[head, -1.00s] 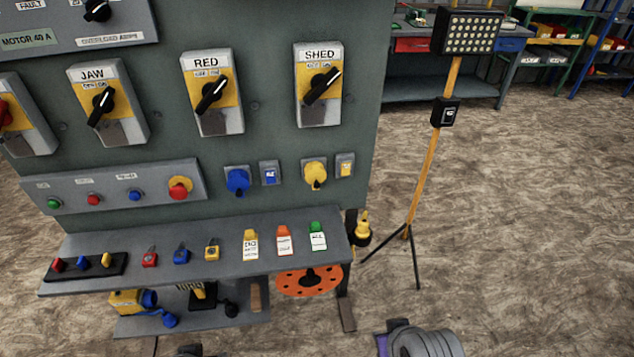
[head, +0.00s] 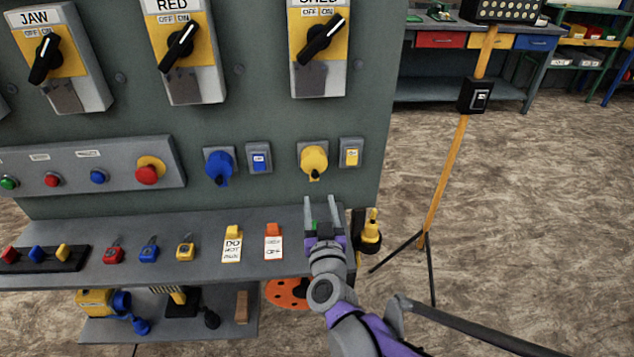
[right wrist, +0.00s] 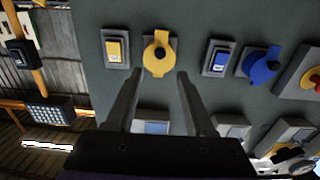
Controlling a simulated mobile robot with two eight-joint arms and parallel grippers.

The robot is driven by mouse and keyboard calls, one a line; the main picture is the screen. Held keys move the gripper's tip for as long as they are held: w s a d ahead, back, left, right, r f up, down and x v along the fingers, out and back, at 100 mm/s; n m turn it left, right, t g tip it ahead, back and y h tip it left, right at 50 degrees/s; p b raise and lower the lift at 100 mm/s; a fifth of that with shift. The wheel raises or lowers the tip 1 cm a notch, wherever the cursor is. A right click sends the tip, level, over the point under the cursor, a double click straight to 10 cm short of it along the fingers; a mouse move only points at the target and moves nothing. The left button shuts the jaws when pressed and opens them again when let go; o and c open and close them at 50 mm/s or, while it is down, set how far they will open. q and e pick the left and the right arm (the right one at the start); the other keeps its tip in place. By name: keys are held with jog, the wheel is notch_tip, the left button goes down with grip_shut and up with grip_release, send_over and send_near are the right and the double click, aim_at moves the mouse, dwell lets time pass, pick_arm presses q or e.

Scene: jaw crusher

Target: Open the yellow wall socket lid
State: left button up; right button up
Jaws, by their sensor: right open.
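The yellow wall socket lid (head: 314,159) is a round yellow cover with a dark tab at its lower edge, on a grey plate on the green panel. It looks shut. In the right wrist view the yellow lid (right wrist: 158,55) shows upside down, ahead of the fingers. My right gripper (head: 322,212) is open and empty, below the lid and apart from it, over the right end of the shelf. Its two fingers also show in the right wrist view (right wrist: 158,88). My left gripper is not in view.
A yellow switch (head: 351,156) sits right of the lid; a blue socket (head: 219,165) and blue switch (head: 259,159) sit left. The shelf (head: 80,236) below holds padlocks and tags. A lamp tripod (head: 450,180) stands right.

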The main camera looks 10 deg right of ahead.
aim_at(315, 176)
jog(key=w, duration=0.9)
jog(key=shift+b, duration=0.35)
grip_shut()
dwell(0.9)
